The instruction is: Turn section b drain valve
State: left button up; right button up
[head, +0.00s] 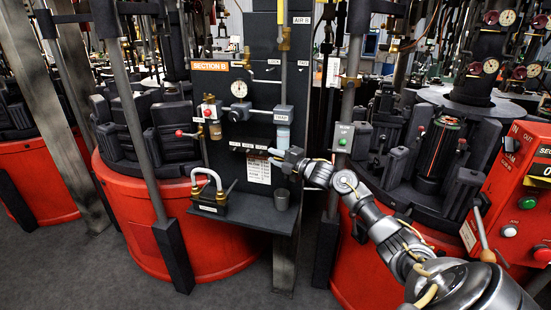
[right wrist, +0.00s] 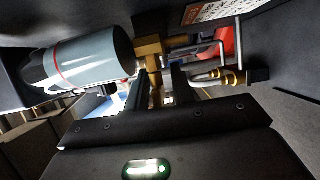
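The section B panel (head: 258,60) stands upright in the middle of the head view, with an orange SECTION B label. A grey trap bowl (head: 283,135) hangs on its right side; in the right wrist view it is a grey cylinder (right wrist: 85,62) with a red ring. A brass drain valve (right wrist: 150,48) sits at the bowl's end. My right gripper (head: 277,157) is just below the bowl. In the right wrist view its two dark fingers (right wrist: 161,88) are apart, with a brass part of the valve between them. I cannot tell whether they touch it. My left gripper is out of view.
A shelf (head: 250,216) juts out below the panel, holding a block with bent pipes (head: 208,190) and a small grey cup (head: 281,199). Red mould machines (head: 150,220) flank the panel; grey floor is clear in front.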

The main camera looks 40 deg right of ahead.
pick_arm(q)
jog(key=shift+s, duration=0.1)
pick_arm(e)
grip_shut()
